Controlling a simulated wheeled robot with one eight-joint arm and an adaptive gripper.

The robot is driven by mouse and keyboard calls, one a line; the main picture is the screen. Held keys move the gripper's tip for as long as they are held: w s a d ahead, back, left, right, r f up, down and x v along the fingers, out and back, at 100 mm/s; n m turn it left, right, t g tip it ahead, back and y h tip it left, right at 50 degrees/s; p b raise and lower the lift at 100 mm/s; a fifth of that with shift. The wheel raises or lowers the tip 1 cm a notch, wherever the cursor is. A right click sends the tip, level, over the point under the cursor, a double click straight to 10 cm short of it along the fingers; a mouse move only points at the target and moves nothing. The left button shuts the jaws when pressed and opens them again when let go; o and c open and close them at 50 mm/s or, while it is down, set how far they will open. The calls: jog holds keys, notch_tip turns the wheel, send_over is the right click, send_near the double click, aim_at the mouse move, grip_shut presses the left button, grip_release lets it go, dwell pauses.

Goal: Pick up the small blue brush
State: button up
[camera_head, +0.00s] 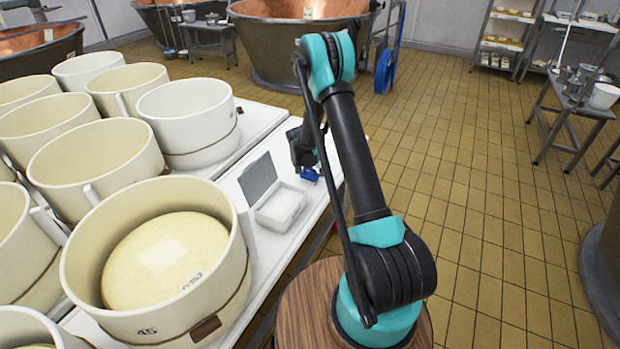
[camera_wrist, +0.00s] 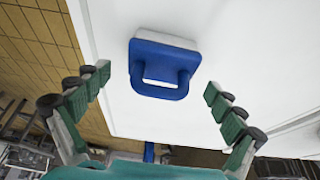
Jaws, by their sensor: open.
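The small blue brush (camera_wrist: 160,62) lies on the white tabletop (camera_wrist: 245,25) in the wrist view. It has a blue body with a loop handle towards my gripper and a pale strip along its far edge. My gripper (camera_wrist: 156,82) is open, with one green finger on each side of the brush and clear gaps between. Nothing is held. In the head view a bit of the blue brush (camera_head: 309,174) shows beside the end of my arm; my arm hides much of that spot, and my fingers are hard to make out there.
Large cream cheese moulds (camera_head: 190,115) crowd the left side. The table's edge (camera_head: 318,222) runs near the brush, with tiled floor beyond. Copper vats (camera_head: 300,40) stand behind.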

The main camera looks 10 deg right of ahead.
jog(key=shift+f, duration=0.25)
jog(key=shift+c, duration=0.4)
jog(key=c, duration=1.3)
jog(key=shift+c, duration=0.2)
jog(key=shift+r, duration=0.2)
notch_tip(320, 180, up, 20)
jog(key=shift+f, duration=0.15)
